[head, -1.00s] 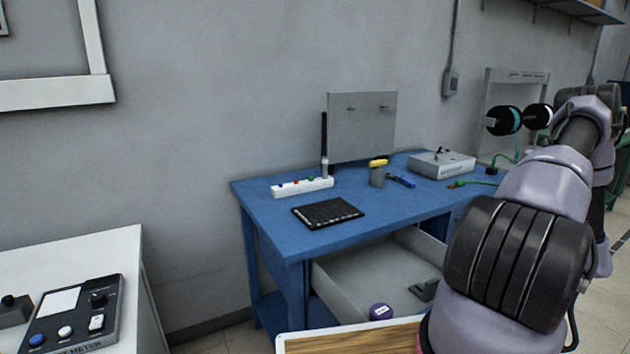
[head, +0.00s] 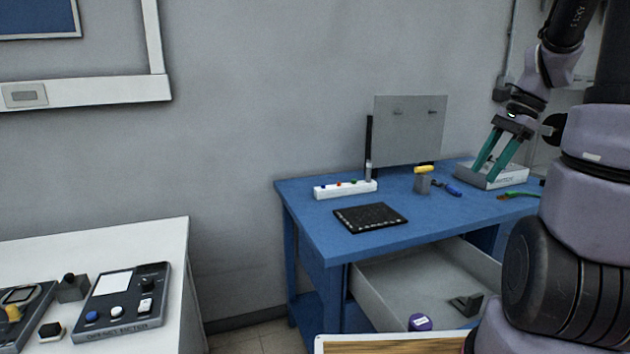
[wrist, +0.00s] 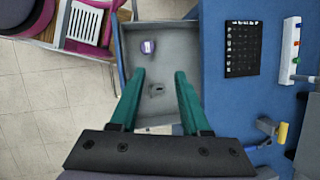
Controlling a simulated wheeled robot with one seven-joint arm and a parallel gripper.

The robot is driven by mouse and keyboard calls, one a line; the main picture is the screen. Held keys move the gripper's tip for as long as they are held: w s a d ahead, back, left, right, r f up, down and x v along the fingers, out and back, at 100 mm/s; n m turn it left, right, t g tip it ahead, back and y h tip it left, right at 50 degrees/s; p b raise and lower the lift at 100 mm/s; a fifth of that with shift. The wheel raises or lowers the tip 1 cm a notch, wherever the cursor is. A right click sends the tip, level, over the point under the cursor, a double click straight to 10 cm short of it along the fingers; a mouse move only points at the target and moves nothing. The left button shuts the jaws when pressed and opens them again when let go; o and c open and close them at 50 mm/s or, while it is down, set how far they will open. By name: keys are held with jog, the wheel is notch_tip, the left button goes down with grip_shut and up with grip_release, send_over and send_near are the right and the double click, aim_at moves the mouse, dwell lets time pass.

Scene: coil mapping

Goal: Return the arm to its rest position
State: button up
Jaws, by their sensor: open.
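My gripper (head: 498,158) is raised at the right of the head view, with its two green fingers pointing down and apart. In the head view it overlaps the grey box at the back right of the blue workbench (head: 315,226). In the wrist view my gripper (wrist: 159,75) is open with nothing between its fingers, above the open drawer (wrist: 137,35). A purple-capped item (wrist: 148,46) and a small dark block (wrist: 157,89) lie in the drawer. My arm fills the right side of the head view.
A black panel (head: 370,217), a white strip with coloured buttons (head: 345,189) and a yellow-handled tool (head: 424,170) are on the bench. A grey upright plate (head: 410,130) stands behind.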

jog(key=s+a+r+n+t+h, duration=0.2)
jog(key=s+a+r+n+t, duration=0.4)
jog(key=s+a+r+n, duration=0.3)
jog(key=a+r+n, duration=0.2)
jog(key=a, duration=0.1)
jog(key=shift+s+a+r+t, duration=0.15)
jog(key=shift+a+r+t, duration=0.1)
jog(key=shift+t, duration=0.05)
